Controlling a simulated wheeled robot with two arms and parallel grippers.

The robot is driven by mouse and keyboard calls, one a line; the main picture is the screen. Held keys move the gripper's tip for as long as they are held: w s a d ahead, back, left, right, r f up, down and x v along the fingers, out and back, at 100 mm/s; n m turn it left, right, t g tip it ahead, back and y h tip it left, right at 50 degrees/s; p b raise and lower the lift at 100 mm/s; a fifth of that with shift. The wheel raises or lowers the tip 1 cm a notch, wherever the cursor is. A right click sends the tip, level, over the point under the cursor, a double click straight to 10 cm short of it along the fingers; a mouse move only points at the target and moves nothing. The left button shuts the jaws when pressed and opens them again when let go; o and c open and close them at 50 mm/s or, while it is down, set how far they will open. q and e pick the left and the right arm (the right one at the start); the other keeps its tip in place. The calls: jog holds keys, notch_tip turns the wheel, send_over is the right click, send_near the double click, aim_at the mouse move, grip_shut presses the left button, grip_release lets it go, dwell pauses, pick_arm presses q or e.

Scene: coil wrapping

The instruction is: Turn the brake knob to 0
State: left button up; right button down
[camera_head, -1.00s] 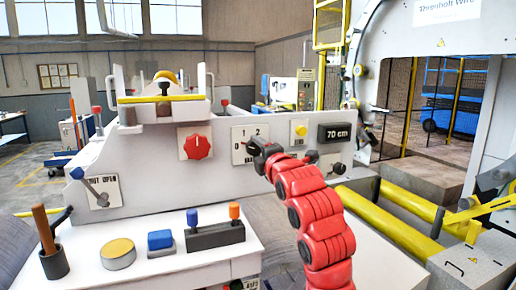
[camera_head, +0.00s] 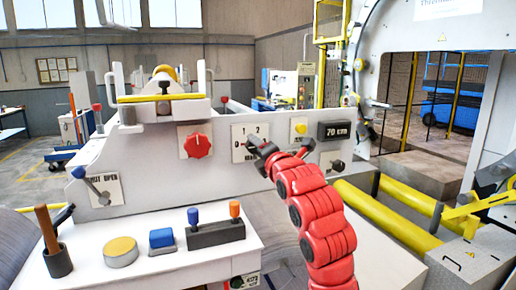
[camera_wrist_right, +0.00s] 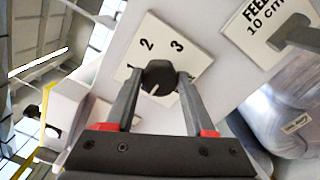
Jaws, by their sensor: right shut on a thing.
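The brake knob (camera_wrist_right: 158,76) is black with a short white pointer line and sits on a white plate (camera_wrist_right: 190,72) marked with numbers; 2 and 3 are readable in the right wrist view. The pointer slants toward the lower left there. My right gripper (camera_wrist_right: 160,80) is shut on the knob, one finger on each side. In the head view the plate (camera_head: 238,133) shows 0, 1 and 2; my right gripper (camera_head: 262,150) covers the knob and the plate's right part. My left gripper is not in view.
A red knob (camera_head: 198,146) is on the panel to the left, and a yellow button (camera_head: 300,129) and 70 cm display (camera_head: 333,131) are to the right. A feed plate (camera_wrist_right: 262,28) with a dark lever (camera_wrist_right: 296,34) is close beside the gripper. A lever (camera_head: 95,190) is at the far left.

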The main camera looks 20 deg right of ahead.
jog(key=shift+c, duration=1.3)
grip_release()
jog(key=s+b, duration=0.8)
jog(key=s, duration=0.9)
jog(key=shift+s+d+f, duration=0.2)
jog(key=shift+d+f, duration=0.1)
jog(key=shift+d, duration=0.15)
